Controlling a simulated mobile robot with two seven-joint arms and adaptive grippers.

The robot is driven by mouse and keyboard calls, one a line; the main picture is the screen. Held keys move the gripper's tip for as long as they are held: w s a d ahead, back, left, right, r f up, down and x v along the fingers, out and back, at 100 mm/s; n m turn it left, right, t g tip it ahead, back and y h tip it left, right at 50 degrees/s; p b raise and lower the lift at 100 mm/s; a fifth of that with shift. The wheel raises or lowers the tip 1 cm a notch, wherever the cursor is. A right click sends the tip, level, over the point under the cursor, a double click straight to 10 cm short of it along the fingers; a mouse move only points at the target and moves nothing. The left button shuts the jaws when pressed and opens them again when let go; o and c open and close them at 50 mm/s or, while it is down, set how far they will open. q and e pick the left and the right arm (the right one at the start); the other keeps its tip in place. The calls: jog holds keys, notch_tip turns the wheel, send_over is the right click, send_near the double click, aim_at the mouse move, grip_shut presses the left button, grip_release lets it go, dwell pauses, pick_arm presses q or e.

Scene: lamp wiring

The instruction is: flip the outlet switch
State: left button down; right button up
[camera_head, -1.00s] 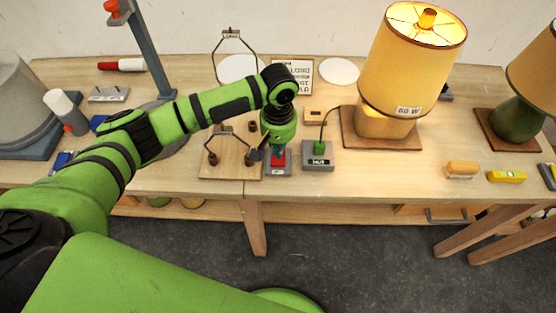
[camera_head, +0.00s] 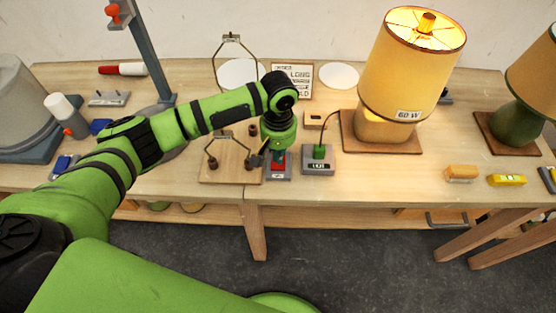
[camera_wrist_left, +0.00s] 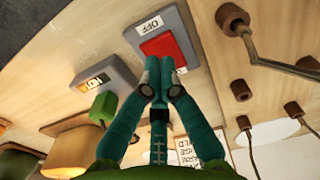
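The outlet switch is a grey box with a red rocker (camera_wrist_left: 168,50) and an "OFF" label, on the table; it also shows in the head view (camera_head: 278,165). My left gripper (camera_wrist_left: 158,82) points down at it, its two teal fingers close together with nothing seen between them. The fingertips overlap the near edge of the rocker in the wrist view; I cannot tell whether they touch. A grey outlet box (camera_head: 318,162) with a green plug (camera_head: 319,151) stands just right of the switch in the head view. The lamp (camera_head: 410,65) marked 60 W is lit. My right gripper is not in view.
A wooden board with a wire frame (camera_head: 230,165) stands close left of the switch. A grey post (camera_head: 150,60) rises behind my left arm.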

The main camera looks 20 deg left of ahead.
aim_at(278, 166)
pick_arm(q)
jog(key=shift+s+f+b, duration=0.1)
jog(key=shift+f+b, duration=0.35)
jog(key=shift+f, duration=1.2)
dwell(1.1)
jog(key=shift+r+p, duration=0.9)
jog(key=shift+p, duration=0.3)
notch_tip(278, 166, up, 5)
jog(key=p, duration=0.6)
jog(key=shift+r+p, duration=0.15)
jog(key=shift+p, duration=0.2)
